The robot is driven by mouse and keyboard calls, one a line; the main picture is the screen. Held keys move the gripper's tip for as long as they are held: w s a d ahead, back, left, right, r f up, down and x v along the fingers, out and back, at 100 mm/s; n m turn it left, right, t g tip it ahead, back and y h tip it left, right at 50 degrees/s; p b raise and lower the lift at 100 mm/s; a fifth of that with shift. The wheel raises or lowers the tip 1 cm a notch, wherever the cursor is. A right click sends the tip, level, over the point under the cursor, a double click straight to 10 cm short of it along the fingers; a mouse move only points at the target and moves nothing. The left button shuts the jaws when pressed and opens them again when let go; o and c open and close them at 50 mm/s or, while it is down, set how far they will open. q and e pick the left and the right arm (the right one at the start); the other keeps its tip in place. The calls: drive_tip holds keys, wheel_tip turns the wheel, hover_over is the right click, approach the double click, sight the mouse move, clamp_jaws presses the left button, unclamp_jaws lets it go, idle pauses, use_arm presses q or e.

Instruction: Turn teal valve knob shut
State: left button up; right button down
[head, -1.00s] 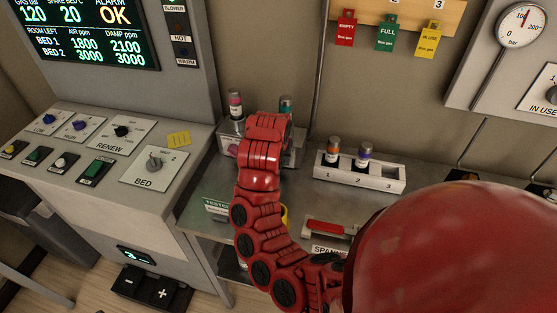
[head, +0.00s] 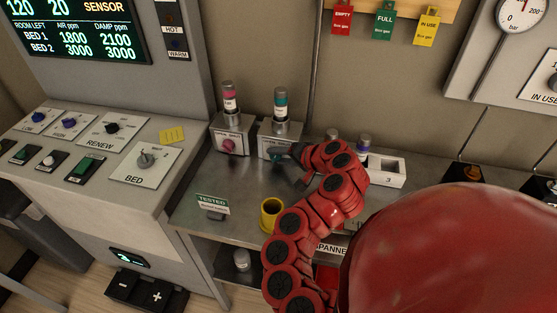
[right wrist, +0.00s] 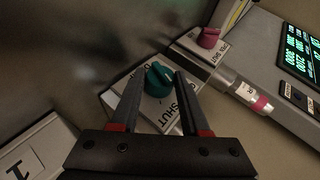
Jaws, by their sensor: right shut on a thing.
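The teal valve knob (head: 275,154) sits on the sloped front of a small metal valve block, below a cylinder with a teal band (head: 281,103). My right gripper (head: 286,158) reaches it from the right. In the right wrist view the teal knob (right wrist: 159,79) is between the two dark fingers of my right gripper (right wrist: 158,84), which is shut on it. The plate around the knob has lettering, with "SHUT" readable beside the right finger. I cannot tell exactly where the knob points. My left gripper is not in view.
A twin block with a pink knob (head: 228,146) stands close on the left. A yellow cup (head: 271,213) and a TESTED sign (head: 212,204) stand nearer on the bench. A white rack (head: 388,170) is on the right, partly behind my arm. A control console (head: 100,165) borders the left.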

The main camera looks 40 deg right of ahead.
drive_tip(key=f+m+t+y+b, duration=0.1)
drive_tip(key=t+b, duration=0.1)
drive_tip(key=b, duration=0.1)
drive_tip(key=shift+t, duration=0.3)
drive_tip(key=shift+r+t+y+b, duration=0.1)
drive_tip(key=shift+t+y+b, duration=0.3)
drive_tip(key=shift+y+b, duration=0.15)
drive_tip(key=shift+c, duration=2)
unclamp_jaws()
drive_tip(key=shift+r, duration=0.1)
